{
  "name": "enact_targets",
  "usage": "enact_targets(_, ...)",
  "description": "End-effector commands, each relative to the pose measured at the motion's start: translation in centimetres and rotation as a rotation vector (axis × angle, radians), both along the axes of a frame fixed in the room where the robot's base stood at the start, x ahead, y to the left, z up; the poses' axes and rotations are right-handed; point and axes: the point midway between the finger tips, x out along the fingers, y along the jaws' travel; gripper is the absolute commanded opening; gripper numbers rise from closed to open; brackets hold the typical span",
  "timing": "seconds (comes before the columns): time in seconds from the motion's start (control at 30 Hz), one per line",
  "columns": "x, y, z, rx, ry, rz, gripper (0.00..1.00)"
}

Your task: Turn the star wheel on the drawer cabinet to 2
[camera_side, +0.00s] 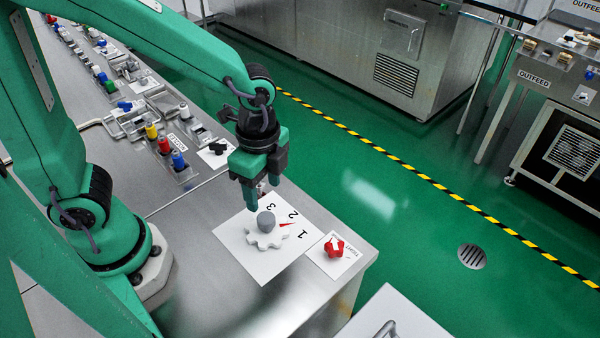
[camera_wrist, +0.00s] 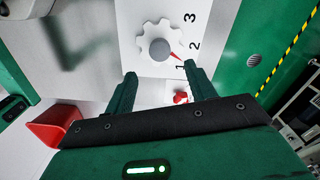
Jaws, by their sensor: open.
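The star wheel (camera_side: 252,240) is a white toothed disc with a grey round knob (camera_side: 266,221) at its centre, on a white plate printed 1, 2 and 3. A red pointer (camera_side: 286,224) at its edge points between 1 and 2. The wheel (camera_wrist: 146,37) and pointer (camera_wrist: 176,55) also show in the wrist view. My gripper (camera_side: 262,192) is open and empty above the plate, at the wheel's far side in the side view. In the wrist view its fingertips (camera_wrist: 160,72) lie below the wheel, which is clear of them.
A red star knob (camera_side: 334,247) sits on a small white plate near the steel top's right corner. A black knob (camera_side: 217,147) and several coloured parts stand along the back left. The steel top (camera_side: 215,290) in front of the wheel is bare.

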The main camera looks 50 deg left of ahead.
Motion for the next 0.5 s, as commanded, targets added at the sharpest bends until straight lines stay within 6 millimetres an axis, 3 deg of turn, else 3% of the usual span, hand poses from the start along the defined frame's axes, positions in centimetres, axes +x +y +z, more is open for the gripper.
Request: enact_targets(0.5,-0.18,0.07,-0.78,-0.006,-0.013,-0.047,0.55)
